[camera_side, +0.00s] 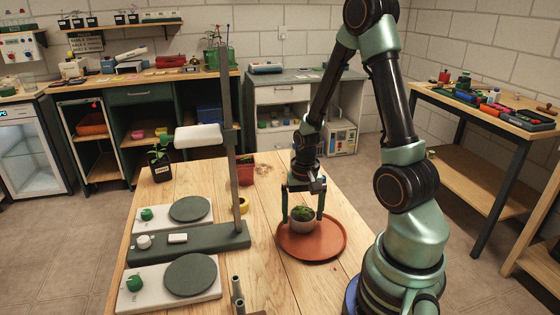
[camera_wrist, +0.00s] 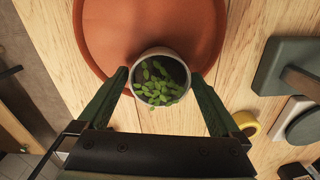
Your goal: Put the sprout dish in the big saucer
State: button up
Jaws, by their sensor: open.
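The big saucer (camera_side: 312,247) is a round terracotta dish on the wooden table; it fills the upper part of the wrist view (camera_wrist: 110,35). The sprout dish (camera_side: 303,226) is a small pale round bowl of green seedlings, upright at the back part of the saucer. In the wrist view the sprout dish (camera_wrist: 160,52) overlaps the saucer's near edge. My gripper (camera_side: 303,215) points down with one finger on each side of the dish. In the wrist view my gripper (camera_wrist: 159,76) is open, with the dish between its fingers. Whether the dish's base rests fully on the saucer's floor is hidden.
A stand with a tall post (camera_side: 230,120) and white and dark plates (camera_side: 190,209) occupies the table's left. A yellow ring (camera_side: 243,204), a red pot (camera_side: 245,173) and a dark labelled plant pot (camera_side: 160,171) stand nearby. Bare wood lies behind the saucer.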

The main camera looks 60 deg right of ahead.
aim_at(303, 214)
notch_tip(303, 214, up, 11)
jog(key=w+a+r+n+t, duration=0.2)
jog(key=a+r+n+t, duration=0.3)
jog(key=a+r+n, duration=0.5)
jog(key=a+r, duration=0.2)
jog(key=a, duration=0.3)
jog(key=shift+a+r+n+t, duration=0.15)
jog(key=shift+a+n+t, duration=0.15)
jog(key=shift+a, duration=0.05)
